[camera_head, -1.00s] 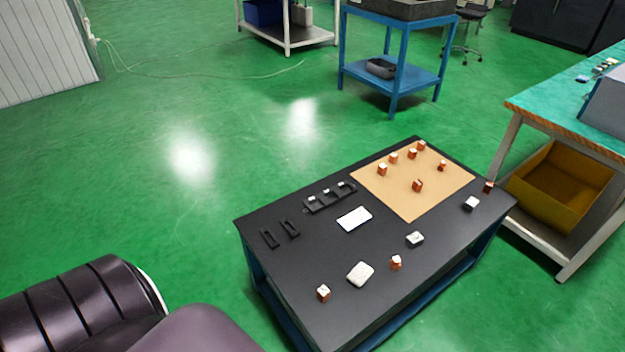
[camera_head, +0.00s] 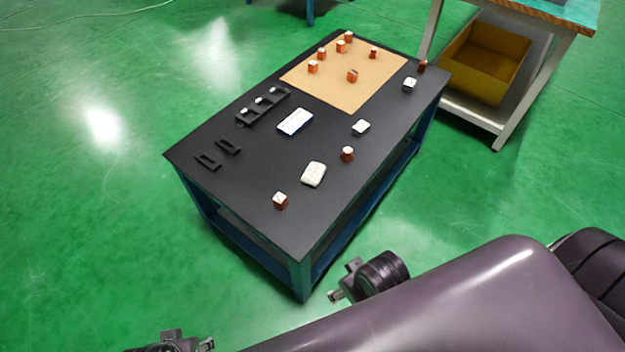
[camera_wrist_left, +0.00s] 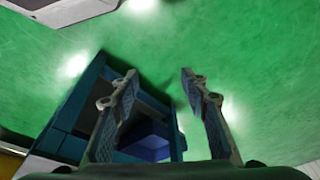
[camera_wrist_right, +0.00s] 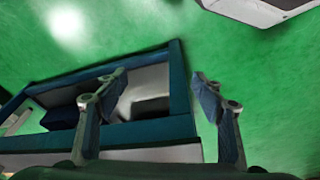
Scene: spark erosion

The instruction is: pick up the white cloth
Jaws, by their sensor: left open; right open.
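The white cloth (camera_head: 314,174) appears as a small, off-white, rounded bundle lying on the near part of the black table top. It lies between two orange-brown blocks with pale tops. My right gripper (camera_head: 335,296) is below the table's near corner in the head view, apart from the cloth. My left gripper (camera_head: 208,345) shows only partly at the bottom edge. In the left wrist view my left gripper (camera_wrist_left: 158,75) has its fingers apart with nothing between them. In the right wrist view my right gripper (camera_wrist_right: 158,74) is also open and empty. Neither wrist view shows the cloth.
The black table (camera_head: 240,205) also bears a blue-and-white box (camera_head: 295,122), a black slotted holder (camera_head: 262,105), a tan mat (camera_head: 345,93) with several blocks, and a small grey-white item (camera_head: 361,127). A yellow bin (camera_head: 487,62) stands under a workbench. Green floor is clear at left.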

